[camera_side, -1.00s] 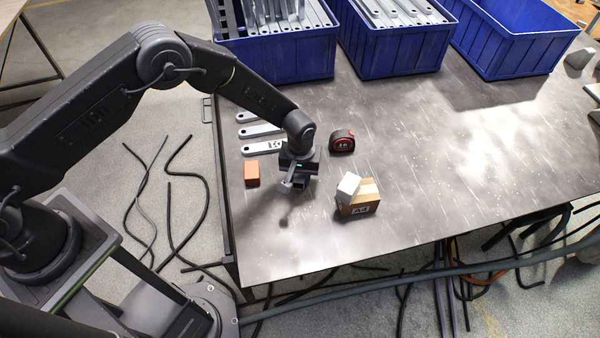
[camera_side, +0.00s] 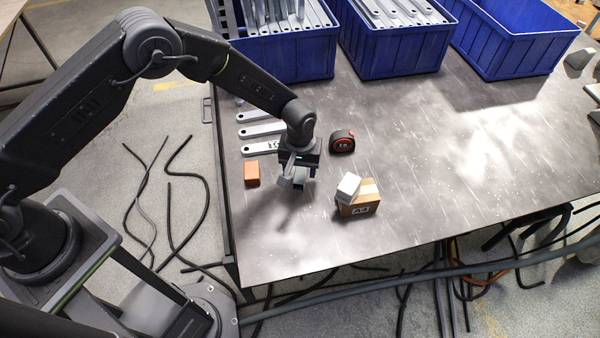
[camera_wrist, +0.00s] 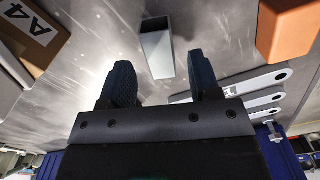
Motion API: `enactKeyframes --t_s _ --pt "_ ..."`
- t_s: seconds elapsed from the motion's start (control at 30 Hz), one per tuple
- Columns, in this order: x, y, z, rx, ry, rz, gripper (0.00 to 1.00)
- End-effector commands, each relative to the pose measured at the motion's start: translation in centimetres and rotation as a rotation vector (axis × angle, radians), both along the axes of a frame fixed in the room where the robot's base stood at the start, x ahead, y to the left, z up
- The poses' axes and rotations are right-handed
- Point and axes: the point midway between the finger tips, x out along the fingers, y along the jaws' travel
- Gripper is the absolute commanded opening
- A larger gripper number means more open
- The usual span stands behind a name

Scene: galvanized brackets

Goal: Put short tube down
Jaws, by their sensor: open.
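The short tube (camera_wrist: 158,55) is a grey, square-sided piece with a dark end, seen in the wrist view. It shows beyond the gap between the two dark fingers of my gripper (camera_wrist: 160,82), with visible space on both sides. My gripper also shows in the side view (camera_side: 298,184), low over the near left part of the table. The jaws are open. In the side view the tube is hard to tell apart from the fingers, and I cannot tell whether it touches the table.
An orange block (camera_side: 252,173) lies left of my gripper and flat grey brackets (camera_side: 262,131) lie behind it. A tape measure (camera_side: 342,141) is behind right. A cardboard box (camera_side: 361,204) with a white block (camera_side: 348,186) against it stands right. Blue bins (camera_side: 290,62) line the back.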

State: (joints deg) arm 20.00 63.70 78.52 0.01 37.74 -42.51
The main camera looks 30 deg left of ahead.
Motion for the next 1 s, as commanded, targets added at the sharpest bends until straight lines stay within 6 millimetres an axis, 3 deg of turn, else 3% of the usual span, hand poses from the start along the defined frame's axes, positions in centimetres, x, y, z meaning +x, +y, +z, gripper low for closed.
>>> enactKeyframes --t_s 0.2,0.4,0.83,0.93,1.0 --pt "0.1 0.0 5.0 -0.001 -0.004 0.0 0.57" --pt "0.0 0.0 7.9 0.0 0.0 0.0 0.57" --pt "0.0 0.2 9.8 -0.002 -0.005 -0.002 0.57" --pt "0.0 1.1 12.3 -0.01 -0.028 -0.016 0.57" --pt "-0.3 2.1 15.3 -0.016 -0.054 -0.034 0.57"
